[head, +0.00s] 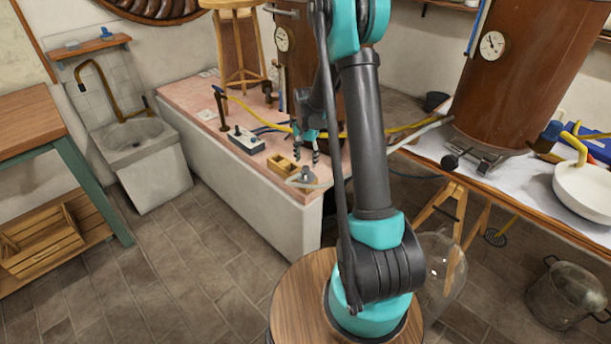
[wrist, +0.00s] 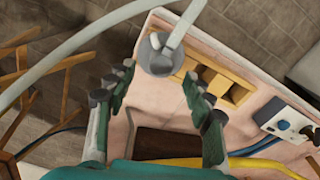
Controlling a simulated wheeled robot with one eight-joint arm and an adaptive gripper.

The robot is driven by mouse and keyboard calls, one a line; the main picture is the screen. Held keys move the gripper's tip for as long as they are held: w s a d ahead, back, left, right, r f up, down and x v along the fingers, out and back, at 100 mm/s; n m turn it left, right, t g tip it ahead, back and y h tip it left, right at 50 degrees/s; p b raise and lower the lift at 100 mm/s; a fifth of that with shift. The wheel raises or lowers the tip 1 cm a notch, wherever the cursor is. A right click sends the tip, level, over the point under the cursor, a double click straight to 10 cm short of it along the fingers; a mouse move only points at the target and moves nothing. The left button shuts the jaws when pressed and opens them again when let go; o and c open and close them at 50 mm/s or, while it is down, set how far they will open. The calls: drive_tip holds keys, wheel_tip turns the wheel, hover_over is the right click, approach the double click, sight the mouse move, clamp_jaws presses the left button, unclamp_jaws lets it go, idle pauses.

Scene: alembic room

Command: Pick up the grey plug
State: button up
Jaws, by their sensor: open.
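A grey rounded piece, which looks like the grey plug (head: 304,176), lies at the near corner of the pink counter (head: 266,181). In the wrist view the grey plug (wrist: 157,59) shows near the top middle, with a pale hose running over or from it; I cannot tell if they are joined. My gripper (head: 307,152) is over the counter, just behind the plug in the head view. In the wrist view my gripper (wrist: 158,76) is open, its fingers apart with nothing between them, and the plug shows beyond the fingertips.
A wooden block with square recesses (head: 283,165) lies beside the plug; it also shows in the wrist view (wrist: 222,80). A white box with knobs (head: 246,139), a yellow hose (head: 259,115) and blue hoses lie farther back. A copper vessel (head: 510,75) stands on the right table.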

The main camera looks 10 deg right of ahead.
sight(306, 167)
drive_tip(key=shift+w+f, duration=0.1)
drive_tip(key=shift+f, duration=2.85)
clamp_jaws()
wheel_tip(306, 167, up, 20)
